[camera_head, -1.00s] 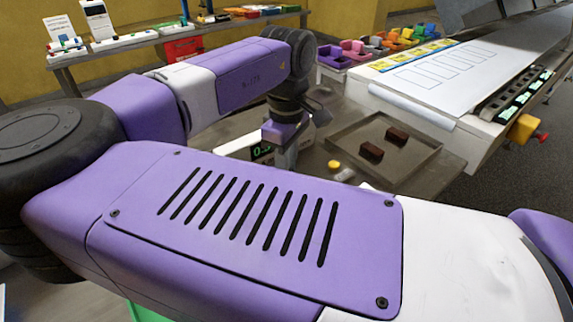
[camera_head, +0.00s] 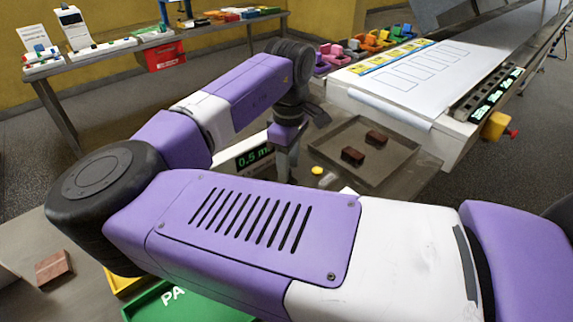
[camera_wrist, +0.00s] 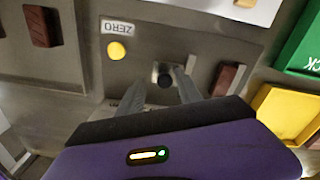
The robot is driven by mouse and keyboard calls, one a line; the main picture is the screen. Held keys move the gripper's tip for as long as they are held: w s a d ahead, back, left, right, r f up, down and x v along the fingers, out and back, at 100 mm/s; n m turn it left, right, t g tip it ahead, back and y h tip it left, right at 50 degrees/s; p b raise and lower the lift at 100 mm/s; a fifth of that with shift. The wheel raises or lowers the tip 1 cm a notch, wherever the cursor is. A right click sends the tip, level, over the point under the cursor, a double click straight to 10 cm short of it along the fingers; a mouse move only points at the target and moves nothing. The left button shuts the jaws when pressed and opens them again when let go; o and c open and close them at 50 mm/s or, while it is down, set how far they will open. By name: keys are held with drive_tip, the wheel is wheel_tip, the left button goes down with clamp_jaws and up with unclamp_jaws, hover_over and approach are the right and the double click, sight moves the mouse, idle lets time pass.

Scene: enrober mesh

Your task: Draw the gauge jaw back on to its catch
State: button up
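The gauge's display (camera_head: 254,158) stands behind my arm in the head view, reading "0.5" and partly hidden. My gripper (camera_wrist: 161,77) is open, with one finger on each side of this knob. I cannot tell whether either finger touches it. A brown block (camera_wrist: 229,78) lies right of the knob by a metal edge. I cannot make out the catch.
A shallow tray (camera_head: 327,143) with two brown blocks (camera_head: 352,155) is right of my gripper. The white conveyor (camera_head: 430,70) is beyond it. A green tray (camera_head: 160,300), a yellow tray (camera_head: 122,284) and another brown block (camera_head: 53,267) are at front left.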

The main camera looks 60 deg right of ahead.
drive_tip(key=shift+a+r, duration=0.1)
wheel_tip(320, 180, up, 8)
drive_tip(key=shift+f, duration=0.2)
idle(0.5)
drive_tip(key=shift+s, duration=0.1)
idle(0.4)
